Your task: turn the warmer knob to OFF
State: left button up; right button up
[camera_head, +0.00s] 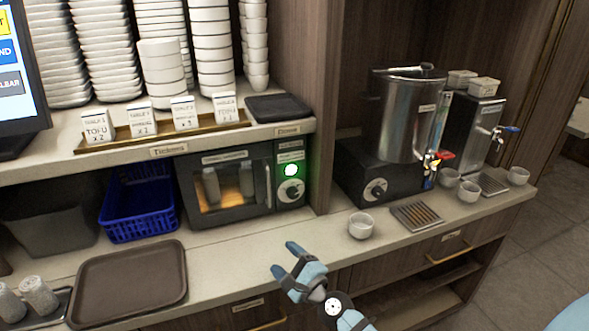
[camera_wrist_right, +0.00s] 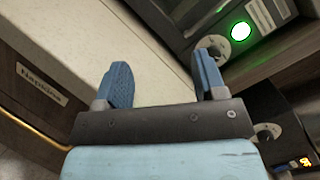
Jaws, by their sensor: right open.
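The warmer (camera_head: 222,190) is a dark box with a glass door, lit inside, on the counter under the shelf. Its round pale knob (camera_head: 291,192) is on the right panel, below a glowing green light (camera_head: 291,170). In the right wrist view the knob (camera_wrist_right: 213,47) is partly covered by a fingertip, near the bright green light (camera_wrist_right: 241,31). I cannot read the knob's setting. My right gripper (camera_head: 285,259) is open and empty above the counter's front edge, in front of and below the knob, apart from it. My left gripper is not in view.
A steel urn (camera_head: 405,115) on a black base with another knob (camera_head: 375,191) stands to the right. A white cup (camera_head: 361,225) and drip tray (camera_head: 416,216) are on the counter. A blue basket (camera_head: 140,205) and brown tray (camera_head: 130,285) lie left. The counter before the warmer is clear.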

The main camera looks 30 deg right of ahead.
aim_at(294, 196)
jog(key=w+d+r+m+h+p, duration=0.1)
jog(key=d+m, duration=0.1)
jog(key=w+d+r+m+h+p, duration=0.1)
jog(key=d+m, duration=0.1)
jog(key=m, duration=0.1)
jog(key=d+r+m+h+p, duration=0.1)
jog(key=d+m+p, duration=0.1)
jog(key=m, duration=0.1)
jog(key=shift+w+d, duration=0.1)
jog(key=shift+w, duration=0.3)
jog(key=d+m+h, duration=0.1)
jog(key=m, duration=0.1)
jog(key=w+d+m+h+p, duration=0.1)
jog(key=d+m, duration=0.1)
jog(key=d+f+m+g+h, duration=0.1)
jog(key=m, duration=0.1)
jog(key=shift+w+d, duration=0.15)
jog(key=shift+d, duration=0.25)
jog(key=shift+m, duration=0.3)
jog(key=b+x, duration=0.1)
jog(key=x, duration=1.2)
jog(key=shift+w+d+f, duration=0.1)
jog(key=shift+w+f, duration=0.1)
jog(key=shift+w, duration=0.05)
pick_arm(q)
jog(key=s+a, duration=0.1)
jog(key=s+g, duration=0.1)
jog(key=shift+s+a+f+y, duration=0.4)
pick_arm(e)
jog(key=c, duration=0.9)
